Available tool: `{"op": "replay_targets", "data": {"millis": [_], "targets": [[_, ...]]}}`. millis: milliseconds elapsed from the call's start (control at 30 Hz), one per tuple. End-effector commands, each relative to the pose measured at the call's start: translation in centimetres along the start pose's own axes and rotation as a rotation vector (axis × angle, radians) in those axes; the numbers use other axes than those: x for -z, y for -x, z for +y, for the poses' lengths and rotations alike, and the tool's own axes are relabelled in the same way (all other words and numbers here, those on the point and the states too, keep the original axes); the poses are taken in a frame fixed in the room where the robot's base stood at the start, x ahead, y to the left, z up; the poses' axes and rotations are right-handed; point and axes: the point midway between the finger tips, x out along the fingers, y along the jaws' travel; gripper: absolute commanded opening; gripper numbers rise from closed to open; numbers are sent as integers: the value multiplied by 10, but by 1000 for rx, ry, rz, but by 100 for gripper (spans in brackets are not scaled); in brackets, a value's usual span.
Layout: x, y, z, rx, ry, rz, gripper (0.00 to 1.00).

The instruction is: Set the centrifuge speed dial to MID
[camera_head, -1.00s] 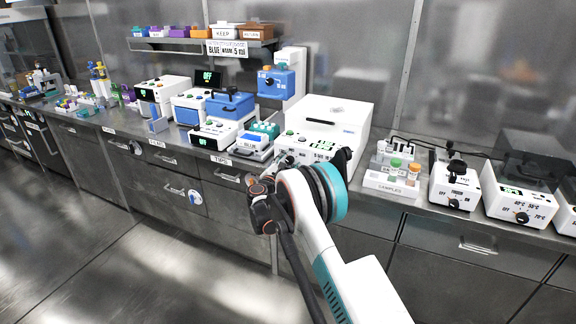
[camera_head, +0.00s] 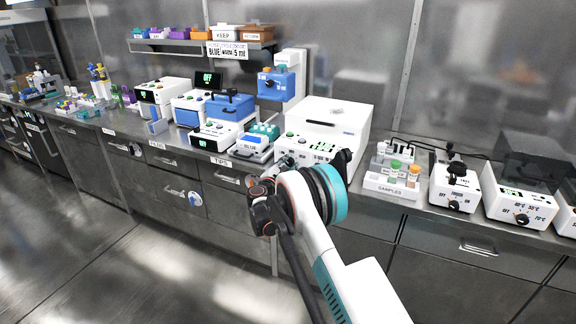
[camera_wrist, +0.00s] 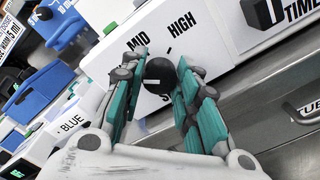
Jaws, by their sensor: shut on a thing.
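The centrifuge (camera_head: 325,117) is a white box with a lid and a green display on the bench, behind my arm in the head view. Its front panel (camera_wrist: 222,42) fills the upper middle of the wrist view. The black speed dial (camera_wrist: 160,72) has a short white mark on its lower left side. The labels MID (camera_wrist: 138,50) and HIGH (camera_wrist: 182,22) show above the dial; lettering below it is mostly hidden. My gripper (camera_wrist: 160,76) has its teal fingers on either side of the dial and is shut on it. My arm hides the dial in the head view.
To the left stand a blue-lidded device (camera_head: 231,104) and a teal-topped rack (camera_head: 264,131). To the right are a samples rack (camera_head: 392,183) and a white timer box (camera_head: 455,188). Drawers (camera_head: 478,246) lie below the bench edge.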

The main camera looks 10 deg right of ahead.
Motion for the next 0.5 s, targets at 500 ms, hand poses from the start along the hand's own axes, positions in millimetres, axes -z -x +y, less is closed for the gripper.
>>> {"op": "replay_targets", "data": {"millis": [500], "targets": [[0,0,-2,1,-465,0,5]]}}
